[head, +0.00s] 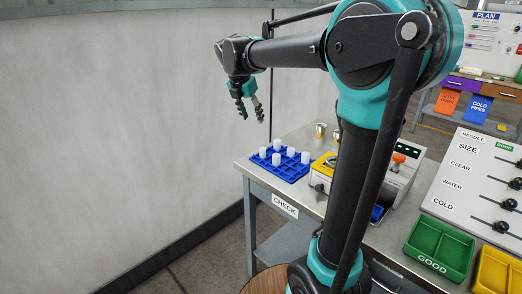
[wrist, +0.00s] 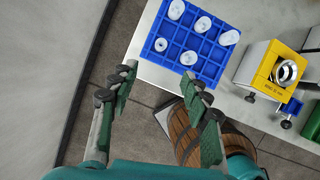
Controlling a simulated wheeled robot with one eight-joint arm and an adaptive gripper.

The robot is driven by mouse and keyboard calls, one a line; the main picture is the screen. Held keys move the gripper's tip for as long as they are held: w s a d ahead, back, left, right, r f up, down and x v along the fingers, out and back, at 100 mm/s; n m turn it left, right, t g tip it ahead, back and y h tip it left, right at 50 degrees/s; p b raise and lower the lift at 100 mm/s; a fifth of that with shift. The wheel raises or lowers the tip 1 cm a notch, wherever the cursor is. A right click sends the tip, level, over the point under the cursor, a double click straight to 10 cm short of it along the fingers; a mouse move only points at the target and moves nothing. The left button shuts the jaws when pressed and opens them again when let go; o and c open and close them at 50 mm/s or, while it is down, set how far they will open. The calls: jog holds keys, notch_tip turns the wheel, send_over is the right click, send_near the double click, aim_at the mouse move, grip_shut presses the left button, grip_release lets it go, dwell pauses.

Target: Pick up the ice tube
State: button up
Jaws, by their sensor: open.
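Several white ice tubes stand upright in a blue grid rack (head: 284,174) on the metal table in the head view. One ice tube (head: 276,159) stands near the rack's front left part. In the wrist view the blue rack (wrist: 215,27) is at the top, and the ice tube nearest to my gripper (wrist: 188,58) stands by its lower edge. My gripper (head: 250,105) is above and to the left of the rack in the head view. In the wrist view my gripper (wrist: 162,85) is open and empty, its fingers apart and short of the rack.
A yellow-faced gauge block (wrist: 274,68) stands right of the rack. A wooden barrel (wrist: 196,130) is below the table edge. A green GOOD tray (head: 439,247) and a white RESULT board (head: 475,185) are farther right. A pale wall (head: 120,120) fills the left side.

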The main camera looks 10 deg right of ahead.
send_over(263, 148)
jog(key=s+a, duration=0.2)
notch_tip(263, 148, down, 10)
jog(key=shift+x, duration=3.2)
jog(key=shift+s, duration=0.1)
jog(key=c, duration=1)
jog(key=shift+o, duration=0.2)
